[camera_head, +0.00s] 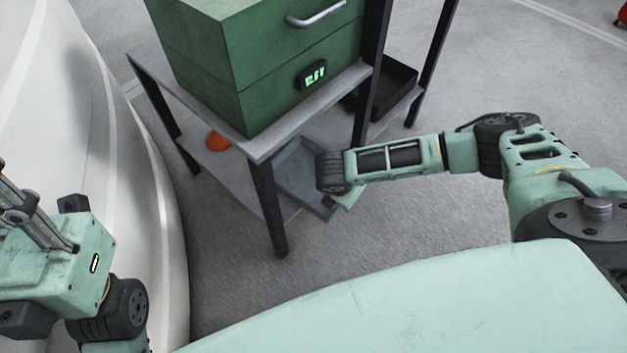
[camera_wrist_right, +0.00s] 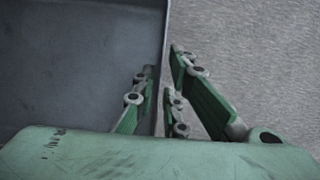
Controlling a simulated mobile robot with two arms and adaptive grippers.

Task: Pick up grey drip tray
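The grey drip tray (camera_head: 300,172) lies on the lower shelf of the stand, at the shelf's right front. My right wrist covers part of its right side in the head view. In the right wrist view the tray (camera_wrist_right: 75,60) fills the left side, and its wall runs between the fingers of my right gripper (camera_wrist_right: 164,62). The fingers are hidden in the head view.
A green cabinet (camera_head: 210,60) with a metal handle and lit display stands on the stand's top (camera_head: 265,150). A stand leg (camera_head: 270,210) is beside the tray. An orange object (camera_head: 217,141) and black tray (camera_head: 393,85) are nearby. Open floor (camera_head: 440,225) lies right.

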